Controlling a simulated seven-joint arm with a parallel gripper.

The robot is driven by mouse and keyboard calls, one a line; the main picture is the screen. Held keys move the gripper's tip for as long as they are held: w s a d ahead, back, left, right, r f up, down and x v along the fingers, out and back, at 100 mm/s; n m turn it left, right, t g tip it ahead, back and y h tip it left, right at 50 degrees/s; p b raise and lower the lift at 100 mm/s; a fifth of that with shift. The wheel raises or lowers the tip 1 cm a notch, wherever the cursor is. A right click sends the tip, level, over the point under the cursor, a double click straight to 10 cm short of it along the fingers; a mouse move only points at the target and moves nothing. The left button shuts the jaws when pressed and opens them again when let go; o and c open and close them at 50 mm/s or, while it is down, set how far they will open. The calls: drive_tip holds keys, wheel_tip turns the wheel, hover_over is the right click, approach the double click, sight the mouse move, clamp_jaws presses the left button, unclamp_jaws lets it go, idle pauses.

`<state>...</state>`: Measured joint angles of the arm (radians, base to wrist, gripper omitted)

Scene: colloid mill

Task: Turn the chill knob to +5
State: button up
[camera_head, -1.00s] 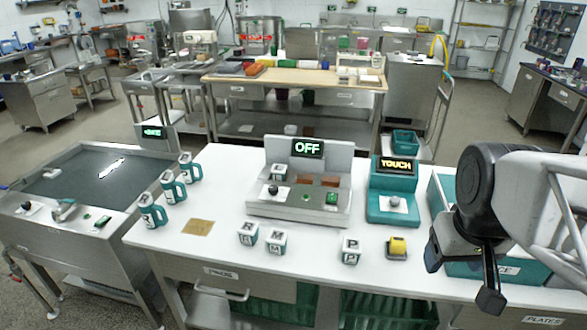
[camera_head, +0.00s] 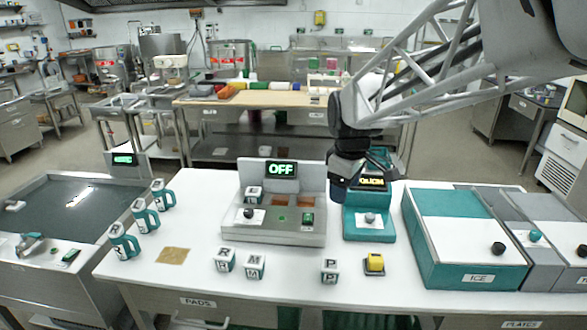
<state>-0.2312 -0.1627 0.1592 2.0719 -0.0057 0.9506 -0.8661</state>
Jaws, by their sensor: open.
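No knob carries a readable "chill" or "+5" mark, so I cannot tell which is the chill knob. A black knob (camera_head: 498,249) sits on the white front of the teal box marked ICE. A teal knob (camera_head: 536,236) and another black knob (camera_head: 582,251) are on the grey units to its right. A grey knob (camera_head: 369,218) is on the teal display unit, and a black knob (camera_head: 248,213) is on the grey machine showing OFF. My gripper (camera_head: 347,186) is open and empty, in front of the teal unit's display and partly hiding it, away from the ICE box knobs.
Small lettered blocks (camera_head: 225,260) and a yellow-topped block (camera_head: 375,263) stand along the front of the white table (camera_head: 200,230). Teal mugs (camera_head: 124,240) stand at its left, beside a metal basin (camera_head: 75,205). The table front between the blocks and the ICE box is free.

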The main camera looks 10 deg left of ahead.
drive_tip(key=w+a+f+n, duration=0.3)
drive_tip(key=w+a+n, duration=0.1)
drive_tip(key=w+a, duration=0.3)
drive_tip(key=w+a+f+n, duration=0.3)
drive_tip(key=w+a+f, duration=0.1)
drive_tip(key=w+a, duration=0.25)
drive_tip(key=n+g, duration=0.1)
drive_tip(key=n, duration=0.6)
hover_over(248, 211)
drive_tip(key=f, duration=1)
drive_tip(key=shift+s+d+f, duration=0.1)
drive_tip(key=shift+d, duration=0.25)
drive_tip(key=shift+a+f, duration=0.2)
drive_tip(key=shift+a, duration=0.05)
drive_tip(key=shift+f, duration=3.9)
drive_tip(key=c, duration=0.9)
